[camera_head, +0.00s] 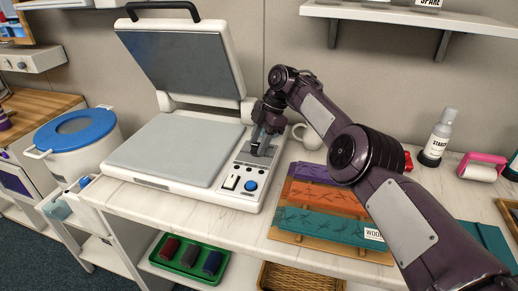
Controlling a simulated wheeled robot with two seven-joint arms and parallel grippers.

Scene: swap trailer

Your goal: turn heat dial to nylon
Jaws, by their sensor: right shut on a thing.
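A white heat press (150,187) stands on the counter with its grey upper plate (185,66) raised. Its control panel (238,173) is on the right side of the base, with a white switch (231,182), a blue button (250,186) and small dark buttons. My right gripper (261,149) points down at the upper part of this panel. It is shut on what appears to be the heat dial, which the fingers hide, so its setting cannot be read. My left gripper is not in view.
Purple, orange and teal folded cloths (318,227) lie on a board right of the press. A spray bottle (438,137) and a pink-handled roller (482,167) stand at the right. A blue-lidded bucket (77,139) is at the left, and a wall shelf (415,14) hangs above.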

